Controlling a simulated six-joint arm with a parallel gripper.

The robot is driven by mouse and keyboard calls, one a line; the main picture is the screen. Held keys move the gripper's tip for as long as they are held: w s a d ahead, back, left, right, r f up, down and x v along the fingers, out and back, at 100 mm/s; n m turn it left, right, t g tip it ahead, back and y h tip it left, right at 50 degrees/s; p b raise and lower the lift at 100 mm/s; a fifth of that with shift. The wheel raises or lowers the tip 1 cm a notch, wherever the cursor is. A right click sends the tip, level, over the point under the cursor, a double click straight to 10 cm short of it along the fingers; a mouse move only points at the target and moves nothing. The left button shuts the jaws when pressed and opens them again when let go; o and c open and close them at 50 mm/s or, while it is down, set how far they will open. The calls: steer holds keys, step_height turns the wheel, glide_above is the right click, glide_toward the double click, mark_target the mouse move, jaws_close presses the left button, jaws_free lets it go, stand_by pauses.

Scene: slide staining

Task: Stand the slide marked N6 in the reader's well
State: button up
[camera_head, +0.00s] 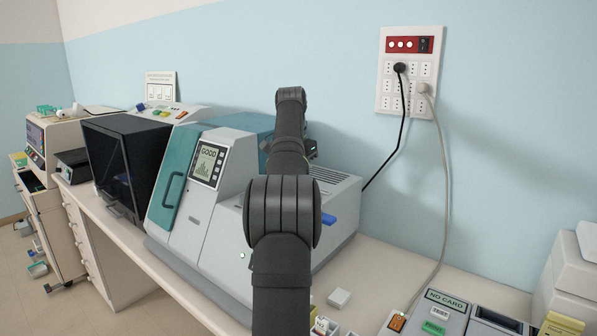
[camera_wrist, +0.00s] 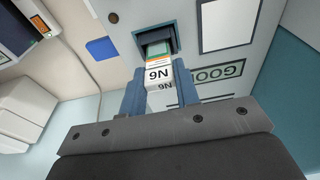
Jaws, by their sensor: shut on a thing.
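The slide marked N6 (camera_wrist: 158,74) is between my gripper's (camera_wrist: 160,78) two blue-grey fingers in the wrist view, where its label reads upside down. It has a white marked end, with orange and green bands beyond. The gripper is shut on it. The slide's far end reaches into a dark rectangular opening (camera_wrist: 145,31) in the pale machine; how deep it sits is hidden. In the head view my own arm covers the gripper, the slide and the opening. The pale machine (camera_head: 223,215) shows a GOOD screen (camera_head: 208,164), which also appears in the wrist view (camera_wrist: 220,75).
A blue tab (camera_head: 322,221) sticks out beside the machine's right side. A device reading NO CARD (camera_head: 446,300) stands at the lower right. A small white block (camera_head: 339,298) lies on the bench. A black cabinet (camera_head: 120,170) stands left. Cables hang from the wall socket (camera_head: 408,75).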

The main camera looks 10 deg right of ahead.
steer(key=o, duration=1)
steer(key=shift+o, duration=0.2)
steer(key=shift+r, duration=0.45)
step_height(320, 180, up, 3)
steer(key=shift+f, duration=0.1)
steer(key=s+d+r, duration=0.7)
steer(key=d, duration=0.2)
steer(key=shift+s, duration=0.25)
